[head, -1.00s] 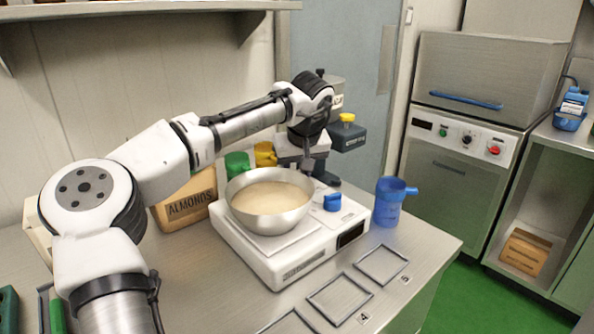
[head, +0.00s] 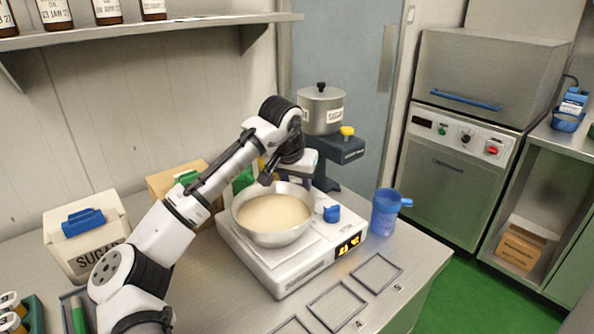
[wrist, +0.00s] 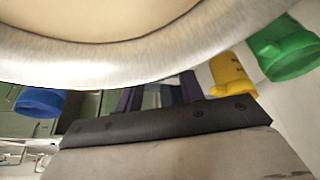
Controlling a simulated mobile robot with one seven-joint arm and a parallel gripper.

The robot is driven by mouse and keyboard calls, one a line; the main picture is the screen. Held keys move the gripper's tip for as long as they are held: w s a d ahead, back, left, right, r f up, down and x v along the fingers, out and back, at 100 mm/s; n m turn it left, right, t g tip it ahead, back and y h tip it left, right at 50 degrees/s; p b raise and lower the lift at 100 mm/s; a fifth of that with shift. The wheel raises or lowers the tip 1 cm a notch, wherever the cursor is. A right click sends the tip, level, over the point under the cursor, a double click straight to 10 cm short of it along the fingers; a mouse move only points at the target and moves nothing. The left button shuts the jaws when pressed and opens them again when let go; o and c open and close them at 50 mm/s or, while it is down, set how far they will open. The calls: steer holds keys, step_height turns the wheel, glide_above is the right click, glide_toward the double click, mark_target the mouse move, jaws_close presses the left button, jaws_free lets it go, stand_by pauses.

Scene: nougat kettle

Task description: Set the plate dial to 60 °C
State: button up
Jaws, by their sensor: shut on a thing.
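The white hot plate (head: 290,275) stands on the bench. Its blue dial (head: 332,214) is on the top at the right, also at the left of the wrist view (wrist: 40,101); its setting cannot be read. The plate's display (head: 348,245) glows orange, its digits too small to read. A steel bowl (head: 245,226) of pale cream mass sits on the plate; its rim fills the top of the wrist view (wrist: 150,68). My gripper (wrist: 160,97) is at the bowl's back rim, away from the dial, and appears shut on the bowl. The rim hides its fingertips.
A blue jug (head: 386,215) stands right of the plate. Empty frames (head: 376,272) lie in front. Yellow (wrist: 230,75) and green (wrist: 285,48) items stand behind the bowl. A sugar box (head: 85,245) and a pot on a dark stand (head: 322,112) are nearby.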

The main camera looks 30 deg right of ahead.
steer(key=m+g+p, duration=0.1)
steer(key=m+p, duration=0.1)
steer(key=m+g+h+p, duration=0.1)
steer(key=m+p, duration=0.2)
steer(key=shift+w+a+r+m, duration=0.1)
steer(key=shift+w+r+m, duration=0.1)
steer(key=shift+m, duration=0.1)
steer(key=m+g+p, duration=0.1)
steer(key=m, duration=0.1)
steer(key=m+p, duration=0.2)
steer(key=shift+w+f+m+g, duration=0.15)
steer(key=shift+m+g, duration=0.15)
steer(key=shift+g, duration=0.1)
steer(key=o, duration=1)
steer(key=shift+c, duration=0.2)
steer(key=b+v, duration=0.2)
steer(key=v, duration=1.1)
steer(key=shift+r, duration=0.45)
steer(key=shift+w+f, duration=0.1)
